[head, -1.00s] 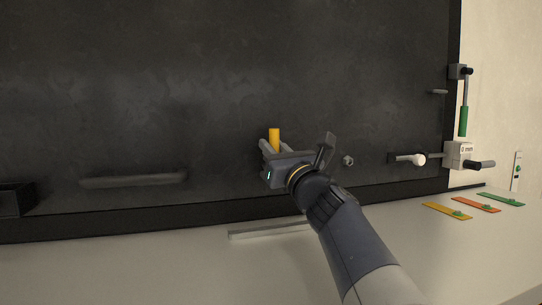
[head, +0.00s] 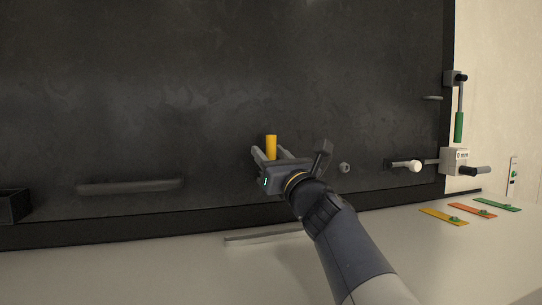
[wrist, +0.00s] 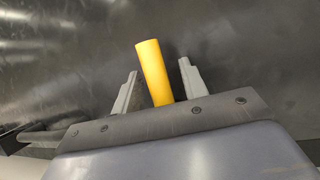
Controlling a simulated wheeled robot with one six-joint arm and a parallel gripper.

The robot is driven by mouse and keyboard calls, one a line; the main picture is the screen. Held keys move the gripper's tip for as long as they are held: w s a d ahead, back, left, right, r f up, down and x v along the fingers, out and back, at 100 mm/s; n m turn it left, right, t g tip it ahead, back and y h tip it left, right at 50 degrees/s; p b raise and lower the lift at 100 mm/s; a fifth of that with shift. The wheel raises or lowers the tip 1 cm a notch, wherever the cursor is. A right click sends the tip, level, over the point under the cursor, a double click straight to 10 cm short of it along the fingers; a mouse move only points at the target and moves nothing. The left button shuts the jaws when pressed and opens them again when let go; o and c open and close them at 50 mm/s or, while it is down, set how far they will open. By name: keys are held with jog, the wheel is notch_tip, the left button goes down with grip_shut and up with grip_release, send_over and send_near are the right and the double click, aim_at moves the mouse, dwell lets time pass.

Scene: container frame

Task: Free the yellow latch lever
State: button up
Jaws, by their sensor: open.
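The yellow latch lever (head: 271,147) stands upright against the dark panel in the head view. In the wrist view the yellow lever (wrist: 154,72) rises, tilted slightly left, between the two grey fingers. My gripper (head: 268,154) is open, with its fingers on either side of the lever. In the wrist view a gap shows between the lever and each finger of my gripper (wrist: 156,88). The lower end of the lever is hidden behind the gripper body.
A dark horizontal handle (head: 130,187) is on the panel at left. A white-knobbed bolt (head: 414,166) and a green-gripped rod (head: 459,126) are at right. Yellow, orange and green strips (head: 443,217) lie on the pale surface, with a grey bar (head: 262,238) below my gripper.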

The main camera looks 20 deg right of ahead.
jog(key=b+v, duration=0.1)
jog(key=v, duration=0.9)
jog(key=shift+s, duration=0.4)
jog(key=shift+f, duration=0.1)
jog(key=p+x, duration=0.1)
jog(key=x, duration=1)
jog(key=shift+d, duration=0.1)
jog(key=shift+n, duration=0.3)
jog(key=shift+s+f, duration=0.1)
